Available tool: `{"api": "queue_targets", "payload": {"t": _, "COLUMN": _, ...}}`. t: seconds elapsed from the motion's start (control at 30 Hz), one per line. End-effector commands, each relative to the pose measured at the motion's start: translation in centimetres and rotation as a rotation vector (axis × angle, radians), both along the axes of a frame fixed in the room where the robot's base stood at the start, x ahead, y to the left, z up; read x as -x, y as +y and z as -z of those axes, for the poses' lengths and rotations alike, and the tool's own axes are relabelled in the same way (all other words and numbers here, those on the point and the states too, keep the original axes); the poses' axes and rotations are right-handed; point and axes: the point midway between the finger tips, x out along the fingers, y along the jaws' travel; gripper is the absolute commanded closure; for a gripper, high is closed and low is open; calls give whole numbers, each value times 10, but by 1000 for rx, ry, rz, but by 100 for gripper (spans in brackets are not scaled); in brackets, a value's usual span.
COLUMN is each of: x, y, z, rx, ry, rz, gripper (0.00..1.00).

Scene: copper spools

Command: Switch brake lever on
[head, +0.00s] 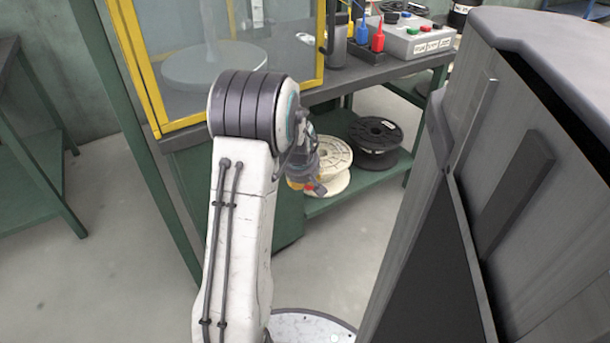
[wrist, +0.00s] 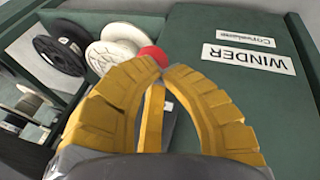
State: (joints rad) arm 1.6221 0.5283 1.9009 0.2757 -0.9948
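My gripper (wrist: 163,68) has yellow fingers that arch inward, with their tips close together in the wrist view. A round red knob (wrist: 153,54) shows just beyond the tips; it looks like the brake lever's end, but its shaft is hidden behind the fingers. I cannot tell whether the fingers touch it. In the head view my gripper (head: 302,185) is small and partly hidden by my arm, low beside the green bench, with a bit of red (head: 320,189) at its tip. A green panel labelled WINDER (wrist: 249,59) stands right of the knob.
A white spool (head: 336,160) and a black spool (head: 375,140) sit on the lower shelf beside my gripper. A yellow-framed clear guard (head: 151,95) and a grey control box (head: 415,40) are on the bench. Floor (head: 120,190) is open at left.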

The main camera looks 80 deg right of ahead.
Motion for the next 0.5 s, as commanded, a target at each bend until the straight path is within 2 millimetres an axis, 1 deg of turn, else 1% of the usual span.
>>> {"api": "queue_targets", "payload": {"t": 0.03, "x": 0, "y": 0, "z": 4, "rx": -1, "ry": 0, "rz": 0, "gripper": 100}}
{"api": "queue_targets", "payload": {"t": 0.2, "x": -1, "y": -1, "z": 8, "rx": -1, "ry": -1, "rz": 0, "gripper": 100}}
{"api": "queue_targets", "payload": {"t": 0.5, "x": -1, "y": -1, "z": 10, "rx": 0, "ry": -1, "rz": -1, "gripper": 100}}
